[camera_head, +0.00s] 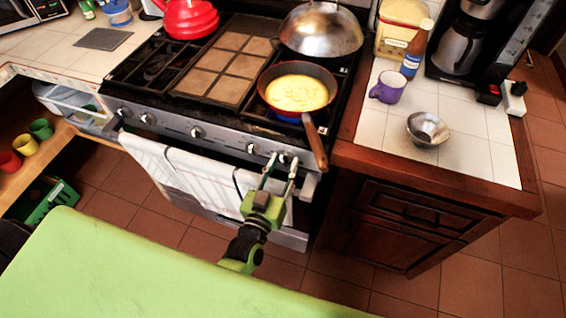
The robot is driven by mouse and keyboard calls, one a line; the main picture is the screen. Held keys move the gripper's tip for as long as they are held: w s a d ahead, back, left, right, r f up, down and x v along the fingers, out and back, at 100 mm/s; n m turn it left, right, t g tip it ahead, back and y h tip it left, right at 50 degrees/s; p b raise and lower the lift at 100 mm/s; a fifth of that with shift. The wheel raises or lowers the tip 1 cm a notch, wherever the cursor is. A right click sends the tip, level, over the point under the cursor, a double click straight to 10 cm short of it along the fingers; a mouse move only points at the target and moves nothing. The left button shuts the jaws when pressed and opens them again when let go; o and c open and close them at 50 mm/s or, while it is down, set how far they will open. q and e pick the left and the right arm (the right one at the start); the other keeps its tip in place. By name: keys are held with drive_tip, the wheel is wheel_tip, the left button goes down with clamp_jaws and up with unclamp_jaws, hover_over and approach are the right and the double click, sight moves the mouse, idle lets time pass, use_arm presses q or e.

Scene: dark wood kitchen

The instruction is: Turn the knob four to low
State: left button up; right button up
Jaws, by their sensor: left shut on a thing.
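The stove (225,140) has several knobs along its front panel. My left gripper (283,159) reaches up to the panel and is shut on the rightmost knob (284,157), with one finger on each side of it. Another knob (252,148) sits just left of the fingers, and one more (196,132) is farther left. No knob numbers or setting marks are readable, so the held knob's setting cannot be told. A pan (267,104) with yellow food stands on the front right burner, with blue showing under it. My right gripper is not in view.
The pan's wooden handle (316,145) juts out over the front edge, close to the gripper. A striped towel (190,172) hangs on the oven door. The right counter (470,155) holds a purple cup (388,87) and a metal bowl (428,129). The floor at right is clear.

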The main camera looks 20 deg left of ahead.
use_arm(q)
drive_tip(key=n, duration=0.5)
drive_tip(key=shift+n+p, duration=0.3)
drive_tip(key=n, duration=0.5)
drive_tip(key=n+b, duration=0.1)
drive_tip(key=n, duration=0.4)
drive_tip(key=shift+n+b, duration=0.4)
drive_tip(key=n+b, duration=0.2)
drive_tip(key=n, duration=0.3)
drive_tip(key=shift+n, duration=0.4)
drive_tip(key=o, duration=1.1)
